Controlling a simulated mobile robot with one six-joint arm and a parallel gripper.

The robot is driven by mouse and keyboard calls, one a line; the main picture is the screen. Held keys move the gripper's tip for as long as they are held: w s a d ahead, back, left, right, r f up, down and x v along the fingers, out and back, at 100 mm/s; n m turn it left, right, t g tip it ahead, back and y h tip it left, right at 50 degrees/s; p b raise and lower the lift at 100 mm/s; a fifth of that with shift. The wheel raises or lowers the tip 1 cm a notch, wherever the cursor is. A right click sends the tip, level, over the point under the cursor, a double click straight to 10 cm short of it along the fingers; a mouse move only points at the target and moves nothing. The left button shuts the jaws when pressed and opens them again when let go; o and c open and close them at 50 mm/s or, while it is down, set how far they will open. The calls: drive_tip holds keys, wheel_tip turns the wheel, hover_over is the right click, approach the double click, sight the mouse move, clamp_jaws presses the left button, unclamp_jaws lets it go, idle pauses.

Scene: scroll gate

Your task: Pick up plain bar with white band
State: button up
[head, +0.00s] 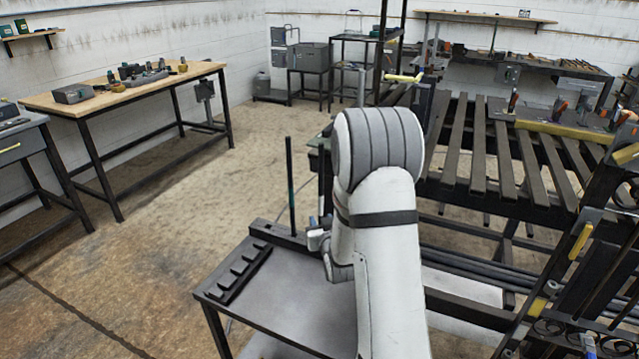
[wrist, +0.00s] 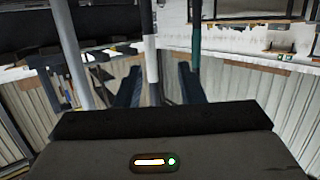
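The bar with a white band (wrist: 151,60) stands in the wrist view, dark above a broad white band. My gripper (wrist: 160,70) shows there as two dark fingers, spread apart, one on each side of the bar's line. A gap shows between the bar and the fingers; I cannot tell how deep the bar sits between them. I cannot make out the white-banded bar in the head view.
A dark bar with a green band (head: 291,190) stands upright left of my arm; it also shows in the wrist view (wrist: 196,45). A plain grey bar (wrist: 72,50) is at the wrist view's left. A slatted rack (head: 505,160) stands right; open floor lies left.

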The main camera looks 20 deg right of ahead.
sight(321, 195)
drive_tip(key=w+r+p, duration=0.1)
drive_tip(key=w, duration=0.1)
drive_tip(key=w+d+r+t+p, duration=0.1)
drive_tip(key=w, duration=0.1)
drive_tip(key=w+d+r+t+p, duration=0.1)
drive_tip(key=w+p, duration=0.1)
drive_tip(key=w, duration=0.1)
drive_tip(key=shift+w+d+r+h, duration=0.1)
drive_tip(key=shift+d+r+h, duration=0.1)
drive_tip(key=shift+h, duration=0.1)
drive_tip(key=shift+w, duration=0.45)
clamp_jaws()
